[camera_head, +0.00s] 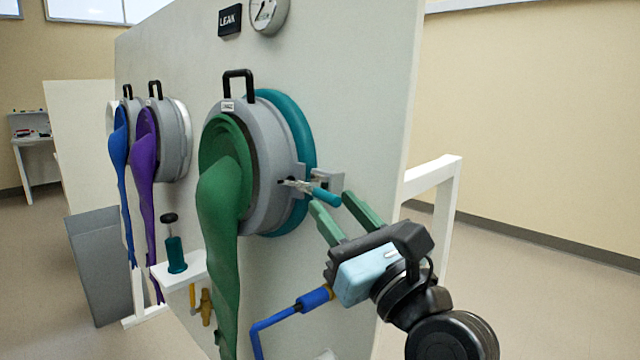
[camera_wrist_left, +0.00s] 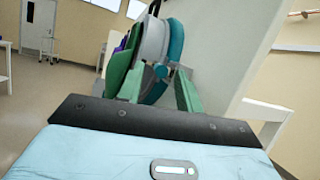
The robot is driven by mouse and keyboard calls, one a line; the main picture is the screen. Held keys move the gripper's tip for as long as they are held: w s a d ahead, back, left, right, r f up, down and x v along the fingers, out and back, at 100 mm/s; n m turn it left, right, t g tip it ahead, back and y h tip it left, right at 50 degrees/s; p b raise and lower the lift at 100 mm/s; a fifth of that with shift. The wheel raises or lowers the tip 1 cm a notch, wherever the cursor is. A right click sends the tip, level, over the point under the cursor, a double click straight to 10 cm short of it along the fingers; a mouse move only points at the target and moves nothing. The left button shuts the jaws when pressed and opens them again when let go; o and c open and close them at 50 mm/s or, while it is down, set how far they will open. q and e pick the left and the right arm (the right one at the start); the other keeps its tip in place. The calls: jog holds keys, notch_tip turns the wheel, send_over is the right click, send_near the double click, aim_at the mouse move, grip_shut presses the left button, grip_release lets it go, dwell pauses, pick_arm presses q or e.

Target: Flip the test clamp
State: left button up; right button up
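The test clamp (camera_head: 300,185) is a small metal toggle clamp with a teal handle (camera_head: 325,196). It sits at the right edge of the grey round port ring (camera_head: 265,200), beside a metal bracket. The handle points right and slightly down. My left gripper (camera_head: 332,201) has two green fingers, apart, with the handle's end at the gap between the tips in the head view. I cannot tell whether they touch it. In the left wrist view the clamp (camera_wrist_left: 161,71) shows small between the spread fingers. My right gripper is in neither view.
A green glove (camera_head: 218,230) hangs from this port. Further left hang a purple glove (camera_head: 145,160) and a blue glove (camera_head: 119,150). A blue pipe handle (camera_head: 314,299) is below my gripper. A white shelf (camera_head: 185,268) holds a teal plunger. A gauge (camera_head: 267,14) is above.

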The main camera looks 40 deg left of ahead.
aim_at(320, 189)
pick_arm(q)
jog(key=shift+p+x, duration=0.55)
jog(key=shift+x, duration=2.05)
jog(key=shift+c, duration=0.4)
grip_shut()
